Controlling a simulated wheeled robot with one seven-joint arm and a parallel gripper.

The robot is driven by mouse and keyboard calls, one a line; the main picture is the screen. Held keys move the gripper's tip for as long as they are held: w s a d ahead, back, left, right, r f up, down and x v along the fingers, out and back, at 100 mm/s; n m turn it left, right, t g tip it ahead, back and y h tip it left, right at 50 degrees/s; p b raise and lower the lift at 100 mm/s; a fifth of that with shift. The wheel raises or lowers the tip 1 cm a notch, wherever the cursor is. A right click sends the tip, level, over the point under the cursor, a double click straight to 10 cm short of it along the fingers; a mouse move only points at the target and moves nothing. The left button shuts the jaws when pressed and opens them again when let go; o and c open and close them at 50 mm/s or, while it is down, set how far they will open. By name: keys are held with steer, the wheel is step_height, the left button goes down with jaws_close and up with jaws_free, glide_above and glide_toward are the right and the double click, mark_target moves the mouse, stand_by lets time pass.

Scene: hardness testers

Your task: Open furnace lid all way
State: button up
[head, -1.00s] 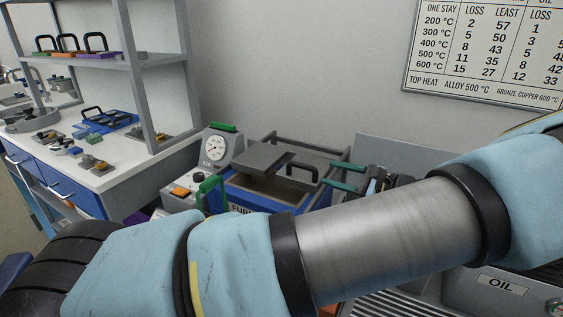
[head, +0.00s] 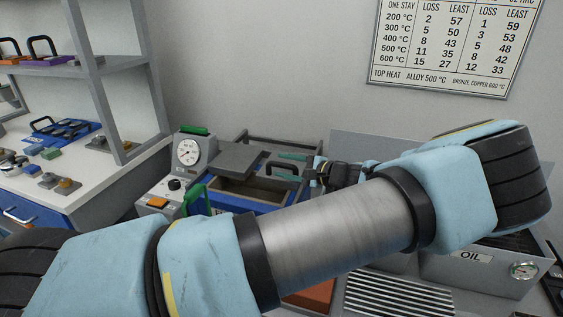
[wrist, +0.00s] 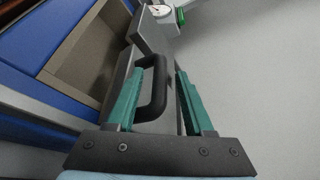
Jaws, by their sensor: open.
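The furnace (head: 270,207) has a blue body, mostly hidden behind my arm in the head view. Its brown-walled chamber (head: 246,190) shows open at the top. The grey lid (head: 234,160) is partly open, with a black loop handle (head: 285,170) on it. In the wrist view the chamber (wrist: 88,60) is at the left and the handle (wrist: 157,88) stands between the two teal fingers of my gripper (wrist: 157,90). The fingers are apart, one on each side of the handle, with a gap on the right. In the head view my gripper (head: 291,166) is at the handle.
A dial gauge unit (head: 187,153) with green handles stands left of the furnace. A grey box marked OIL (head: 470,262) is at the right, with a ribbed grate (head: 400,295) in front. A shelf bench (head: 100,175) is at the left. A wall chart (head: 445,45) hangs behind.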

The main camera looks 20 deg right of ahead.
steer(key=shift+w+a+f, duration=0.2)
steer(key=shift+w+a, duration=0.1)
steer(key=shift+w, duration=0.35)
steer(key=shift+c, duration=0.4)
jaws_close()
stand_by(0.6)
